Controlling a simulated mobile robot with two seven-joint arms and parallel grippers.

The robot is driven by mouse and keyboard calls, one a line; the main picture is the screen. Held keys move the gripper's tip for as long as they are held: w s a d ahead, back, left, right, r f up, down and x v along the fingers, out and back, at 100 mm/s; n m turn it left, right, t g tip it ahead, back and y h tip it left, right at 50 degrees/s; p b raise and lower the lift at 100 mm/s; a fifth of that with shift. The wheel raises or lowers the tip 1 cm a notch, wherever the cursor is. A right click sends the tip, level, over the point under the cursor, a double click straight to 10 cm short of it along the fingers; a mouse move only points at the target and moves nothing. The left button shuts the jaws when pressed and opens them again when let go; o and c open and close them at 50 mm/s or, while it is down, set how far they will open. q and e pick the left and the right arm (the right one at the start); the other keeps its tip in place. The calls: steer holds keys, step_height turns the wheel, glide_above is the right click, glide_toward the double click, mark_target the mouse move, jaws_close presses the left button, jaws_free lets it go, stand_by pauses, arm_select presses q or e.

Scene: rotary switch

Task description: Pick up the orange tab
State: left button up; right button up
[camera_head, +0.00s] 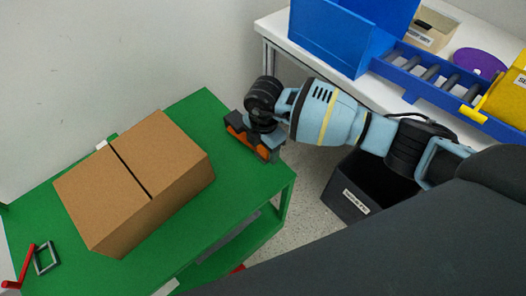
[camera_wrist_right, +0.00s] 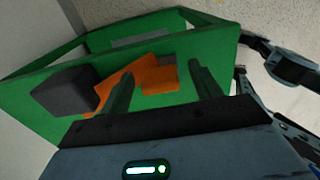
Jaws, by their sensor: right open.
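The orange tab (camera_head: 240,143) lies at the right end of the green table (camera_head: 207,110), partly hidden under my right gripper (camera_head: 256,138). In the right wrist view the orange tab (camera_wrist_right: 156,80) shows between and beyond the two fingers of my right gripper (camera_wrist_right: 163,78), which stand apart. A dark block (camera_wrist_right: 65,90) sits beside the orange part at the left of that view. I cannot tell whether the fingers touch the tab. My left gripper is not in view.
A large cardboard box (camera_head: 170,165) stands on the green table left of my right gripper. A red-handled piece (camera_head: 27,265) and a grey frame (camera_head: 46,258) lie at the near left. A white table (camera_head: 275,30) holds blue bins. A black bin (camera_head: 365,185) stands on the floor.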

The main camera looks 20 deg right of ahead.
steer(key=shift+c, duration=0.2)
steer(key=c, duration=1)
steer(key=shift+c, duration=0.2)
steer(key=shift+r, duration=0.15)
steer(key=shift+r, duration=0.6)
step_height(320, 180, up, 2)
steer(key=shift+w+r+p, duration=0.1)
steer(key=shift+r+p, duration=0.1)
steer(key=shift+p, duration=0.15)
steer(key=s+a+r+p, duration=0.1)
steer(key=s+a, duration=0.2)
steer(key=s, duration=1.3)
steer(key=shift+p, duration=0.3)
